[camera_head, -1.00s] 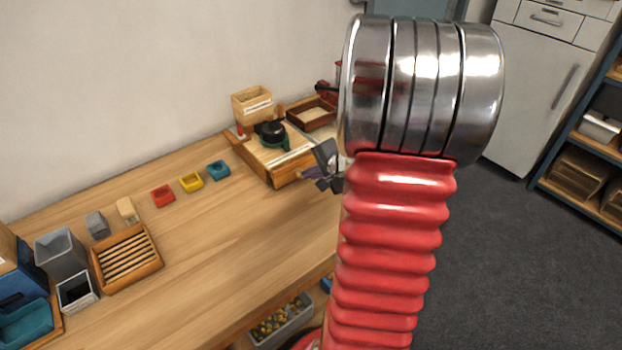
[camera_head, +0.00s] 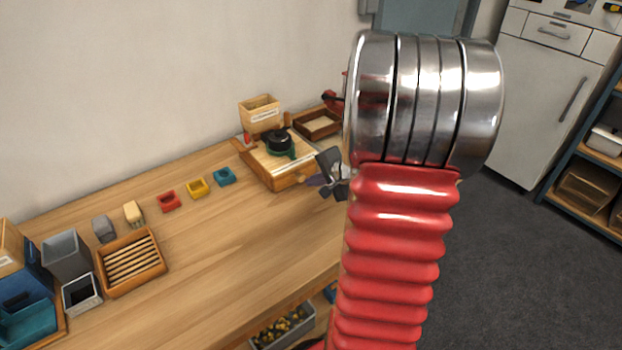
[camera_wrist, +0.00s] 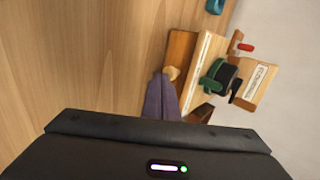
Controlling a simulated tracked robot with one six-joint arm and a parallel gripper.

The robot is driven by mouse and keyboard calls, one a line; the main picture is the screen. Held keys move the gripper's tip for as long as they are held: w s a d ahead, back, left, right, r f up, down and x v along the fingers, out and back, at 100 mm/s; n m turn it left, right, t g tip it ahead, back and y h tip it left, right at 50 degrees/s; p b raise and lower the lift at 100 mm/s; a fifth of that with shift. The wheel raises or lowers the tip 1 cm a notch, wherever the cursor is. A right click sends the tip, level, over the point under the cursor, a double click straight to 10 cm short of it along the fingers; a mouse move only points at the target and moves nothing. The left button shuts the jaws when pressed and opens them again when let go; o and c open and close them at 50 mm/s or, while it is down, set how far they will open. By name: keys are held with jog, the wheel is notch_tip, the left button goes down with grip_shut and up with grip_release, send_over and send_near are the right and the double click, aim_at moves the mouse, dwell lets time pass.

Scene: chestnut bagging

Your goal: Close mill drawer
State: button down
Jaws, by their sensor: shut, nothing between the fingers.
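The mill (camera_head: 262,165) is a wooden box with a black and green mechanism (camera_head: 279,143) on top, at the far end of the workbench. In the wrist view, the brown drawer front (camera_wrist: 181,50) with its round light knob (camera_wrist: 172,73) faces the bare bench. My gripper (camera_head: 316,181) is shut and empty, at the mill's front right corner. In the wrist view, its purple fingers (camera_wrist: 158,77) end right beside the knob; I cannot tell whether they touch. How far the drawer stands out is unclear. My arm hides part of the bench's right end.
A wooden box with a label (camera_head: 260,112) stands behind the mill, and a brown tray (camera_head: 317,124) lies to its right. Red, yellow and blue small cups (camera_head: 197,187) and a slatted wooden tray (camera_head: 131,263) lie to the left. The bench middle is clear.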

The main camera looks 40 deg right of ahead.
jog(key=s+f+v, duration=0.1)
jog(key=v, duration=1)
jog(key=shift+a+r, duration=0.1)
jog(key=shift+a, duration=0.05)
dwell(0.3)
jog(key=w+a+r+n+g+y, duration=0.15)
jog(key=a+n, duration=0.25)
jog(key=a, duration=0.6)
jog(key=w+a+r+n+g+y, duration=0.15)
jog(key=a+n, duration=0.25)
jog(key=a, duration=0.5)
jog(key=s+a+r+n+h, duration=0.1)
jog(key=s+a+r+n, duration=0.1)
jog(key=s+a+n, duration=0.2)
jog(key=s+a+r+n+h, duration=0.1)
jog(key=s+a+r+n, duration=0.2)
jog(key=a, duration=0.7)
jog(key=s+n, duration=0.2)
jog(key=n, duration=0.1)
jog(key=shift+s+a+n+g, duration=0.2)
jog(key=shift+n+g, duration=0.1)
jog(key=shift+n, duration=0.1)
